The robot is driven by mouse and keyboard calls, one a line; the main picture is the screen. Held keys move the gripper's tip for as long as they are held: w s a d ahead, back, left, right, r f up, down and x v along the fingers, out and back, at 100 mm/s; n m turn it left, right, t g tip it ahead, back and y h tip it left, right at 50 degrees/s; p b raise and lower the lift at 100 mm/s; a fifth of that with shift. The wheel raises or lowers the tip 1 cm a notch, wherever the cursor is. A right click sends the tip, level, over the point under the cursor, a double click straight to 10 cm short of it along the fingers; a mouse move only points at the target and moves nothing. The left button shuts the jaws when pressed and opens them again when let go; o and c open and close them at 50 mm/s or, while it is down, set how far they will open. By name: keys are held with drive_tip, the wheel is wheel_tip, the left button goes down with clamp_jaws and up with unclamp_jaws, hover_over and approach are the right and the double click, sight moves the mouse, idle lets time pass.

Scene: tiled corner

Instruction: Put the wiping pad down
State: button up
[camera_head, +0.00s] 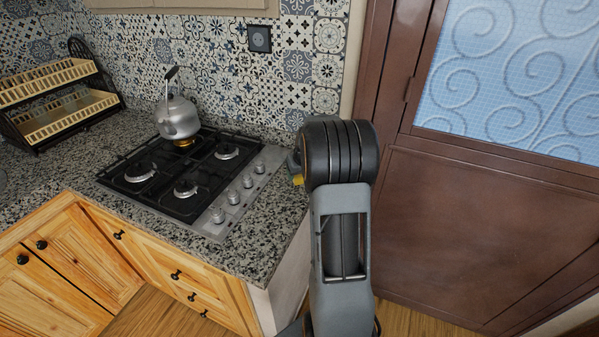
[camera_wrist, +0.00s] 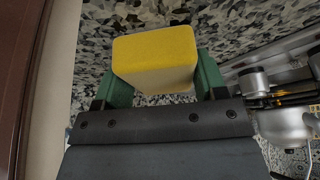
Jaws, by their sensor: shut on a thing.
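The wiping pad (camera_wrist: 155,62) is a block with a yellow face and a pale side. In the wrist view it sits between the two green fingers of my gripper (camera_wrist: 155,82), which is shut on it. Speckled granite counter (camera_wrist: 120,25) shows behind the pad; I cannot tell whether the pad touches it. In the head view my arm hides most of the gripper, and only a small yellow bit of the pad (camera_head: 297,180) shows at the arm's left, by the counter's right end.
A gas hob (camera_head: 205,165) with knobs stands left of my arm, with a metal kettle (camera_head: 178,118) on its back burner. A dish rack (camera_head: 62,95) stands at the far left. A brown door (camera_head: 480,220) is on the right. Bare counter (camera_head: 262,222) lies beside the knobs.

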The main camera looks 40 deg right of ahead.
drive_tip(key=shift+f, duration=0.1)
drive_tip(key=o, duration=0.9)
drive_tip(key=shift+s, duration=0.1)
drive_tip(key=shift+c, duration=0.2)
drive_tip(key=v, duration=1.2)
drive_tip(key=s+a+r+n, duration=0.1)
drive_tip(key=s+a, duration=0.1)
drive_tip(key=a, duration=0.4)
drive_tip(key=s+a+r, duration=0.1)
drive_tip(key=s+a, duration=0.2)
drive_tip(key=a, duration=0.4)
drive_tip(key=s+a+f+n+y, duration=0.1)
drive_tip(key=s+a+f, duration=0.2)
drive_tip(key=s+a, duration=0.8)
drive_tip(key=shift+s+a+f+n+g, duration=0.3)
drive_tip(key=shift+s+n+g, duration=0.05)
drive_tip(key=shift+n+g, duration=0.05)
